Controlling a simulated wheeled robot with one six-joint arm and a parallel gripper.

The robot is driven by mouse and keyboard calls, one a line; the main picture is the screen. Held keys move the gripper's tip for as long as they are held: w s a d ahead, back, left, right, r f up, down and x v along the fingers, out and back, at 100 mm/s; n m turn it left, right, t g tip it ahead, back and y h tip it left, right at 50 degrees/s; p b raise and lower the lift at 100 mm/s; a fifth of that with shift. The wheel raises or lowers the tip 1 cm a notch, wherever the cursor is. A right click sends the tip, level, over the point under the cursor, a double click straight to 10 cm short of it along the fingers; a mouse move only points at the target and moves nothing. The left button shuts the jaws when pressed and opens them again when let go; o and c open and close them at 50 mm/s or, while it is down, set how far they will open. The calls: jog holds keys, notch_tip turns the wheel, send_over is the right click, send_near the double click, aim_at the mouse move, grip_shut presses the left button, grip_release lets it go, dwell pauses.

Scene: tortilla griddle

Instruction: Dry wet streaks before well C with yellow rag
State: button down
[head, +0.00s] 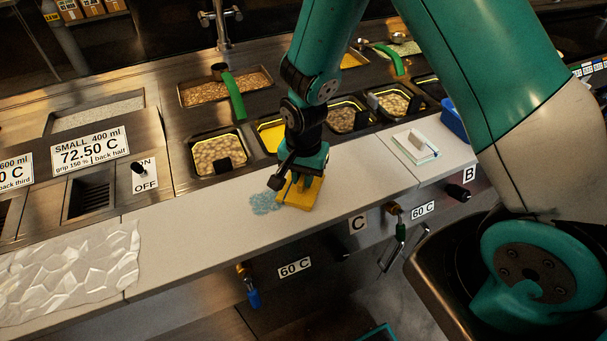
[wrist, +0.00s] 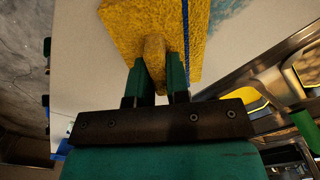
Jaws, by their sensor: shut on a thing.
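My gripper (wrist: 156,78) is shut on a pinched-up fold of the yellow rag (wrist: 125,25). A bluish wet patch (head: 264,203) shows on the ledge just left of the rag. The patch also shows in the wrist view (wrist: 232,20), past the rag's edge. My wrist hides part of the rag and of the well behind it, and whatever is under the rag is hidden.
A crumpled white sheet (head: 75,270) covers the ledge at the left. A white pad (head: 415,147) lies at the right, near a blue container (head: 453,121). Green-handled ladles (head: 234,97) stand in the wells behind. The ledge between the sheet and the wet patch is clear.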

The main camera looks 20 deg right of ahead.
aim_at(279, 194)
jog(key=shift+a, duration=0.1)
jog(key=shift+s+a, duration=0.1)
jog(key=shift+a, duration=2.3)
jog(key=shift+a, duration=0.15)
jog(key=shift+a, duration=2.4)
jog(key=shift+s+a+f, duration=0.1)
jog(key=shift+a, duration=0.5)
jog(key=shift+d, duration=2.55)
